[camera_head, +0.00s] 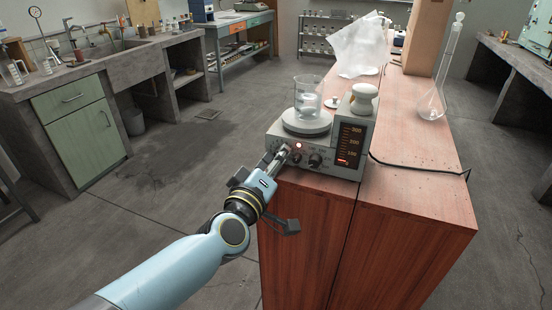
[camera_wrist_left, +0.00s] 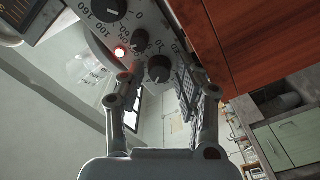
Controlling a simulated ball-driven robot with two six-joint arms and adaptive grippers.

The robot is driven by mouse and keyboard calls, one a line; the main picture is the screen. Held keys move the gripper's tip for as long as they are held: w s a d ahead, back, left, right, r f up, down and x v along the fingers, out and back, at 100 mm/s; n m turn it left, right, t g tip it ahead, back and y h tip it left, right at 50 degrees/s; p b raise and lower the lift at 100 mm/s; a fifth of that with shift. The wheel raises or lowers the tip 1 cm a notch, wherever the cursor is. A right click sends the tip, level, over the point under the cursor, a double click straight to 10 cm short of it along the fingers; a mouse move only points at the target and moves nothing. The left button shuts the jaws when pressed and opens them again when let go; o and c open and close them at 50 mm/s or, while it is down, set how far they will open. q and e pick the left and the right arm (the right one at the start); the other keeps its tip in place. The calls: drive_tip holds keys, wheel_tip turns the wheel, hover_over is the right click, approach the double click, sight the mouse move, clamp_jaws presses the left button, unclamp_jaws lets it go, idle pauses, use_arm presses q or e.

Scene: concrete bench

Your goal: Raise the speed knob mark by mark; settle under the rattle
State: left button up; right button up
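A grey stirrer (camera_head: 350,172) stands at the near end of the wooden bench top, with a glass beaker (camera_head: 308,92) of clear liquid on its round plate (camera_head: 306,122). Its front has a red lamp (camera_head: 298,146), a dark dial knob (camera_head: 315,160) and a vertical scale marked 100 to 300 (camera_head: 350,140), lit red only at the bottom. In the left wrist view, that large knob (camera_wrist_left: 108,9), a middle knob (camera_wrist_left: 140,40) and a lower knob (camera_wrist_left: 158,68) show. My left gripper (camera_wrist_left: 160,82) is open, fingers apart, facing the lower knob. Which knob sets speed is unclear. My right gripper is out of view.
A black cable (camera_head: 420,170) crosses the bench top. The floor left of the bench is clear.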

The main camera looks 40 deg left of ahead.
use_arm(q)
drive_tip(key=shift+c, duration=0.5)
clamp_jaws()
drive_tip(key=shift+r+m+p, duration=0.15)
drive_tip(key=shift+m+p, duration=0.25)
drive_tip(key=shift+p, duration=0.05)
drive_tip(key=shift+m, duration=0.3)
drive_tip(key=shift+o, duration=0.5)
unclamp_jaws()
